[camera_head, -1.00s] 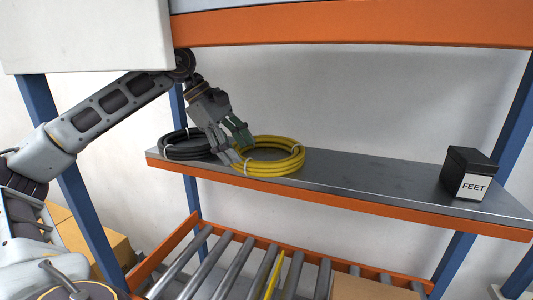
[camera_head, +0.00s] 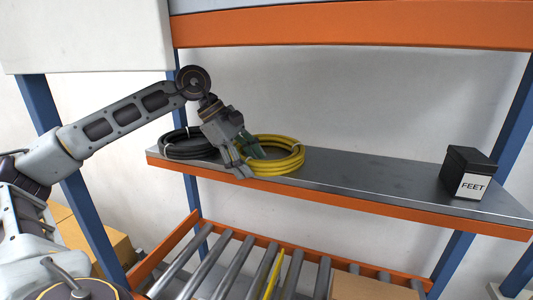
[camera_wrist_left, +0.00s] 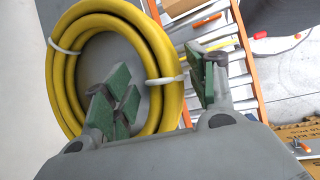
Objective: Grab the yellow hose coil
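The yellow hose coil (camera_head: 285,160) lies flat on the grey shelf, with white ties around it. My left gripper (camera_head: 250,163) is open at the coil's left front part. In the left wrist view, the coil (camera_wrist_left: 68,90) fills the left half. There the left gripper's (camera_wrist_left: 163,88) green-padded fingers stand apart, one over the coil's inside and the other beyond its right outer edge. The coil's right side runs between them. I cannot tell whether the fingers touch it. My right gripper is not in view.
A black hose coil (camera_head: 188,149) lies just left of the yellow one, partly behind my left gripper. A black and white box marked FEET (camera_head: 468,173) stands at the shelf's right end. The shelf (camera_head: 370,172) is bare between. An orange beam (camera_head: 350,24) crosses above; rollers (camera_head: 232,268) lie below.

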